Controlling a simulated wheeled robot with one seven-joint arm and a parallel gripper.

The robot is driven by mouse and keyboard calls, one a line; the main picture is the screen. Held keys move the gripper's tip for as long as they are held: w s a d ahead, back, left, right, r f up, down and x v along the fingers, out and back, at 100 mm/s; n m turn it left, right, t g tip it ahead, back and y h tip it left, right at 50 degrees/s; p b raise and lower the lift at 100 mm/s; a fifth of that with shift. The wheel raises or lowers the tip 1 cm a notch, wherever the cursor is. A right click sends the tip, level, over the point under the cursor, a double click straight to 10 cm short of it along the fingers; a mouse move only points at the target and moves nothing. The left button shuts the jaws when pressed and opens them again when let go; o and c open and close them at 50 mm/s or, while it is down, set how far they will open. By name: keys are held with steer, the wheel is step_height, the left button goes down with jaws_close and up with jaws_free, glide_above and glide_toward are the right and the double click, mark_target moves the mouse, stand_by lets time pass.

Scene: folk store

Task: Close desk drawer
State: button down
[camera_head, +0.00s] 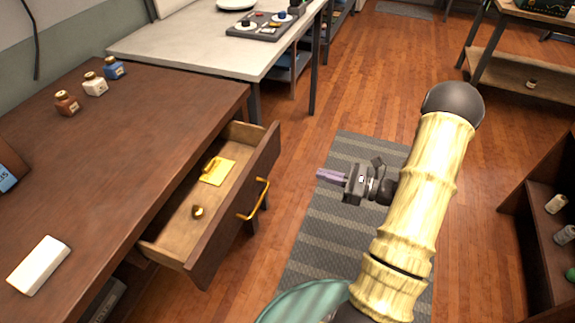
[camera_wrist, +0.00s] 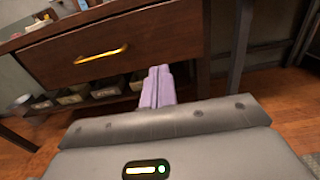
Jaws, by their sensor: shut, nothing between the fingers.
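The brown wooden desk (camera_head: 140,120) is at the left in the head view. Its drawer (camera_head: 235,205) is pulled out, and a yellow card and small gold objects lie inside. The drawer's gold handle (camera_head: 256,200) is on the front panel, and it also shows in the wrist view (camera_wrist: 101,54). My gripper (camera_head: 322,175) is to the right of the drawer front, apart from it. Its purple fingers (camera_wrist: 158,88) are together and empty, pointing toward the right part of the drawer front in the wrist view.
A striped grey rug (camera_head: 320,220) covers the floor under my arm. A light-topped table (camera_head: 210,45) stands behind the desk. A dark shelf (camera_head: 545,220) with small jars is at the right. Ink bottles (camera_head: 95,84) and a white block (camera_head: 39,265) sit on the desk.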

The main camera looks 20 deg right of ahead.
mark_target(268, 160)
steer(key=b+x, duration=0.1)
steer(key=x, duration=1.2)
steer(key=shift+w+a, duration=0.3)
steer(key=shift+a, duration=0.2)
steer(key=shift+w, duration=0.1)
